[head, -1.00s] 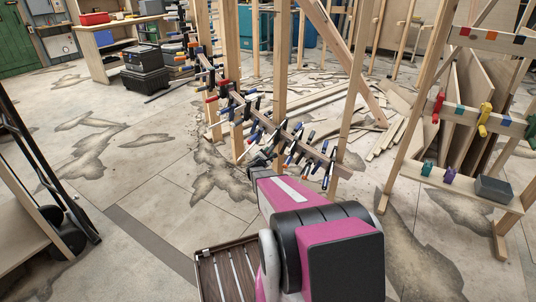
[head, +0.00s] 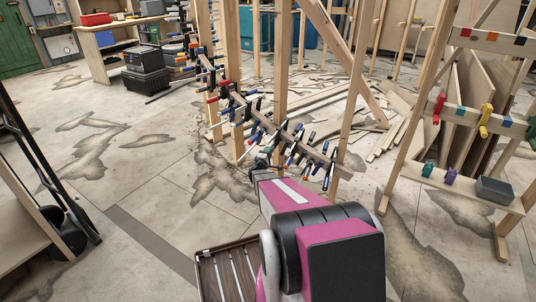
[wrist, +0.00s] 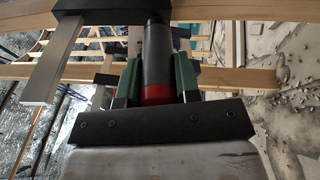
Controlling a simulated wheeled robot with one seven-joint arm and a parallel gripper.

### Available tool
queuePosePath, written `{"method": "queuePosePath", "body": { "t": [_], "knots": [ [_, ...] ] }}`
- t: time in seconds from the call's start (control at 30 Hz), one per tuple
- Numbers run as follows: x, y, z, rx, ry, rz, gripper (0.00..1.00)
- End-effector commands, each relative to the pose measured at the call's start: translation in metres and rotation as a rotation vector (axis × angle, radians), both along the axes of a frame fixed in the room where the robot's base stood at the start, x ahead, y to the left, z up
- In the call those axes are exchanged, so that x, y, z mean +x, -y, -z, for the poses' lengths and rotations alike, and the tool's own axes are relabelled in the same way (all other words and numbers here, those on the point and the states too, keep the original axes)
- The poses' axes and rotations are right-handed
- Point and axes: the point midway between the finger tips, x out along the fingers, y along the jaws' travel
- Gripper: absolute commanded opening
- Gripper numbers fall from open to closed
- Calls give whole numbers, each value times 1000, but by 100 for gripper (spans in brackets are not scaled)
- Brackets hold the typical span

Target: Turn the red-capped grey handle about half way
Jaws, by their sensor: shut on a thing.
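The dark grey handle (wrist: 157,55) with a red cap (wrist: 160,97) stands in the middle of the wrist view, its red end toward the camera. My gripper (wrist: 157,80) has its green-padded fingers on either side of the handle and is shut on it. The handle belongs to a clamp whose black head and flat grey bar (wrist: 52,70) show at the left. In the head view my gripper (head: 262,160) is at the near side of the clamp row. The held handle cannot be told apart there.
Several other clamps (head: 303,150) with blue, black and red ends crowd the curved wooden stringer (head: 318,152). Wooden posts (head: 279,80) rise close behind. A wooden rack (head: 440,150) stands at the right. The floor (head: 150,205) at left is mostly clear.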

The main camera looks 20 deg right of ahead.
Motion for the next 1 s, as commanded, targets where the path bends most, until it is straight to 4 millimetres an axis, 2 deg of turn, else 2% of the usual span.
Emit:
{"method": "queuePosePath", "body": {
  "t": [0.67, 0.7, 0.73, 0.77, 1.0],
  "knots": [
    [-1, 0, 0, 38, 42, -8, 7],
    [-1, 0, 0, 38, 42, -8, 43],
    [-1, 0, 0, 38, 42, -8, 53],
    [-1, 0, 0, 38, 42, -8, 56],
    [-1, 0, 0, 37, 42, -8, 56]
  ]
}}
